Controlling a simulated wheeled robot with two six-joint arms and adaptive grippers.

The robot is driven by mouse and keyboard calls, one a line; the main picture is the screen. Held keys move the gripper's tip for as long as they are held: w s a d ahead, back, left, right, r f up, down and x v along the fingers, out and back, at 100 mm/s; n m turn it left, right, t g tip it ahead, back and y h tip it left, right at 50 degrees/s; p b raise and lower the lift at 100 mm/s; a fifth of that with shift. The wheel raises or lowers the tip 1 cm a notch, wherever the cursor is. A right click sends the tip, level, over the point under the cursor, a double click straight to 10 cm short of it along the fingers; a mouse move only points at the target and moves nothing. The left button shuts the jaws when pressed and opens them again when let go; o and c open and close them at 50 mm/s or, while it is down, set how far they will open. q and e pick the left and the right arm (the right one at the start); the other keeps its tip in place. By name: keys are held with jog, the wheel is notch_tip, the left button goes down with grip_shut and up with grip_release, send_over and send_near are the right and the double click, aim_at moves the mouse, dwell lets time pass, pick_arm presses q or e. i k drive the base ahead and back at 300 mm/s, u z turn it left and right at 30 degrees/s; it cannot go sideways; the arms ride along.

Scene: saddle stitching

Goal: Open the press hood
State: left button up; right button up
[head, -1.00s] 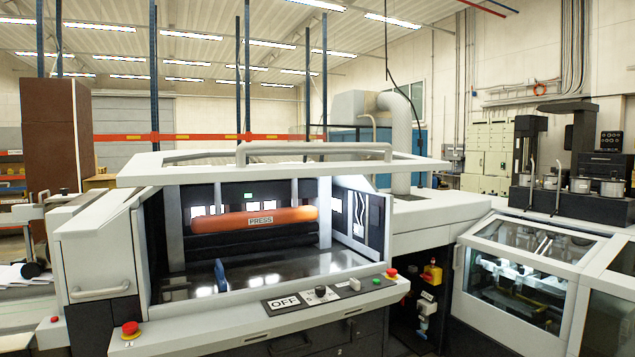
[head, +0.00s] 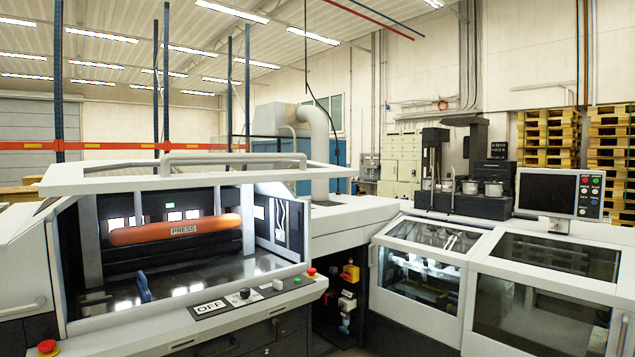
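The press hood (head: 110,175) is a pale grey frame with a bar handle (head: 235,158) along its front edge. It stands raised above the press opening. Inside the opening, an orange roller (head: 175,229) labelled PRESS lies across the back, above a dark shiny bed (head: 205,272). A small blue part (head: 144,287) stands on the bed. Neither of my grippers shows in the head view.
An OFF label (head: 210,306), a knob (head: 244,293) and a red button (head: 311,271) sit on the front ledge. Another red button (head: 47,347) is at lower left. A glass-covered machine (head: 425,265) and a monitor (head: 546,193) stand at right.

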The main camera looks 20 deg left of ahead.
aim_at(173, 171)
jog(key=z, duration=0.5)
jog(key=i, duration=1.35)
jog(key=u, duration=0.75)
